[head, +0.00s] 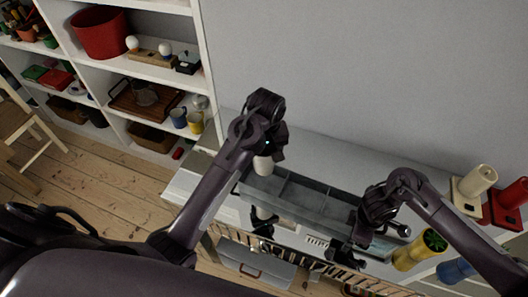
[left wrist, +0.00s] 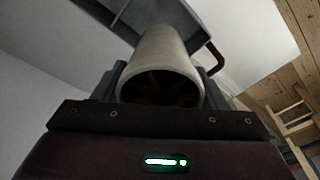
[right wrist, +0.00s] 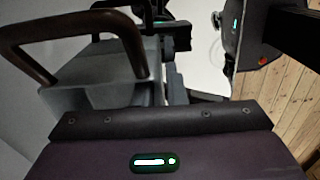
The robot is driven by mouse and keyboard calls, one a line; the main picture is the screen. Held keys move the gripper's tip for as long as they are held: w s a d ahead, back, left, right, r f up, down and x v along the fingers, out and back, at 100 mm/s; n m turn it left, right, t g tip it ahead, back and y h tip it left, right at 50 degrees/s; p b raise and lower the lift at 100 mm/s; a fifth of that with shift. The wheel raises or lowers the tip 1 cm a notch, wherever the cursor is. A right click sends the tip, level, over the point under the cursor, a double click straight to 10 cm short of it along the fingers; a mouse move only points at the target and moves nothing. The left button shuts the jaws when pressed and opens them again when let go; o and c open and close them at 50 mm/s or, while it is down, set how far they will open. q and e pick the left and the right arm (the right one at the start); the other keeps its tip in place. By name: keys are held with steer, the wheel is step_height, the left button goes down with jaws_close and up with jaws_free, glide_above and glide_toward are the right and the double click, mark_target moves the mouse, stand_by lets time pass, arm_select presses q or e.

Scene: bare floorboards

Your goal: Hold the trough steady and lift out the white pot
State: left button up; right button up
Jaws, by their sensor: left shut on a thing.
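The grey trough (head: 312,205) is long, divided into compartments, and lies on a white surface. My left gripper (head: 268,152) is shut on the white pot (head: 263,166), which shows at the trough's left end, seemingly above its rim. In the left wrist view the pot (left wrist: 160,60) sits between both fingers, with part of the trough (left wrist: 95,12) and a brown handle behind. My right gripper (head: 364,236) is at the trough's right end. In the right wrist view the trough (right wrist: 105,92) and its brown handle (right wrist: 40,58) are close; my fingertips are not clear there.
Yellow (head: 407,257) and blue (head: 455,270) cylindrical things stand to the right, with cream (head: 478,180) and red (head: 511,192) ones behind. A pale object (head: 264,213) is in front of the trough. White shelves (head: 160,72) stand at left; the wall is behind.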

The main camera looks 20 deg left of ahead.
steer(key=o, duration=0.3)
steer(key=shift+r, duration=0.15)
steer(key=shift+r, duration=5.85)
steer(key=shift+f, duration=0.1)
